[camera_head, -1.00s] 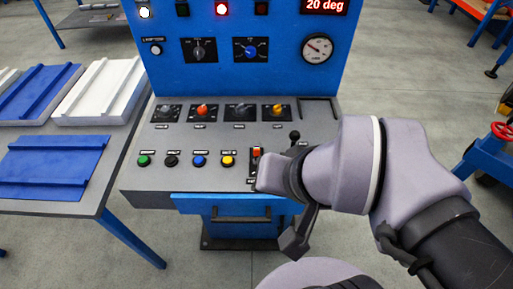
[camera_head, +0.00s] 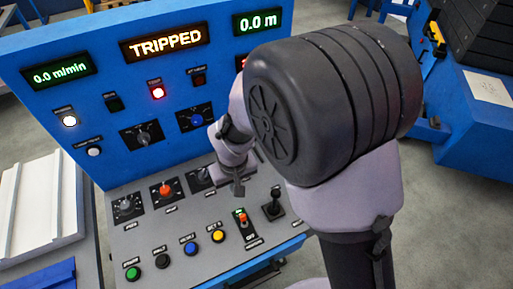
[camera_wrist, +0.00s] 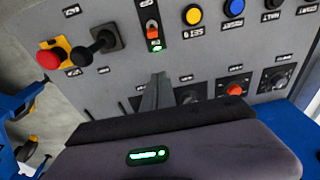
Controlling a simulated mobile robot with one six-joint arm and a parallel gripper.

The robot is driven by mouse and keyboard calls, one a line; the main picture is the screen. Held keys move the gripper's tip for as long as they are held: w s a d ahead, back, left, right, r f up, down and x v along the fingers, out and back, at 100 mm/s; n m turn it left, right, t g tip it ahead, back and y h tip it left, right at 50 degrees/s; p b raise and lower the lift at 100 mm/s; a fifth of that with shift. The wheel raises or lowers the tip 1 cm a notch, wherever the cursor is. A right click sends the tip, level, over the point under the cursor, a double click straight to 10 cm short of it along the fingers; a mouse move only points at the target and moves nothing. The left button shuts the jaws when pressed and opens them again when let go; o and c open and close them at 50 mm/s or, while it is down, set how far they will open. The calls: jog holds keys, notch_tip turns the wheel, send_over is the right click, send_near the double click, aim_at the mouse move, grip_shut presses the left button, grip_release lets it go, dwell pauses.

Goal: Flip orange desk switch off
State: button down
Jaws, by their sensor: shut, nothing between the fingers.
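The orange desk switch (camera_head: 242,218) is a small orange lever on a black plate on the grey sloping desk, with ON and OFF marks. It stands right of the yellow button. In the wrist view the orange lever (camera_wrist: 151,27) shows near the top, with a small green patch beside it. My gripper (camera_head: 238,188) is shut and empty, above the desk a little behind the switch in the head view. In the wrist view its fingers (camera_wrist: 155,92) are together, apart from the switch. The exact height above the desk is hard to tell.
A black joystick (camera_head: 273,205) stands right of the switch. Green, black, blue and yellow (camera_head: 218,236) buttons line up on its left. Rotary knobs (camera_head: 165,190) sit behind. The wrist view shows a red mushroom button (camera_wrist: 48,59). The upright blue panel reads TRIPPED (camera_head: 165,40).

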aim_at(244, 220)
jog(key=shift+f, duration=0.15)
jog(key=shift+f, duration=0.1)
jog(key=f+b, duration=0.1)
jog(key=f, duration=0.2)
jog(key=f+b, duration=0.1)
jog(key=f, duration=0.2)
jog(key=w+f+b, duration=0.1)
jog(key=f+b, duration=0.1)
jog(key=f, duration=0.1)
jog(key=shift+a+f, duration=0.25)
jog(key=shift+f, duration=0.15)
jog(key=shift+s+d+f+b, duration=0.1)
jog(key=shift+s+d+b, duration=0.05)
jog(key=shift+s+b, duration=0.15)
jog(key=shift+s+d+r, duration=0.3)
jog(key=shift+s+d, duration=0.15)
jog(key=shift+s, duration=0.25)
jog(key=shift+s+d+r, duration=0.25)
jog(key=shift+s+d, duration=0.15)
jog(key=shift+s, duration=0.25)
jog(key=shift+s, duration=0.1)
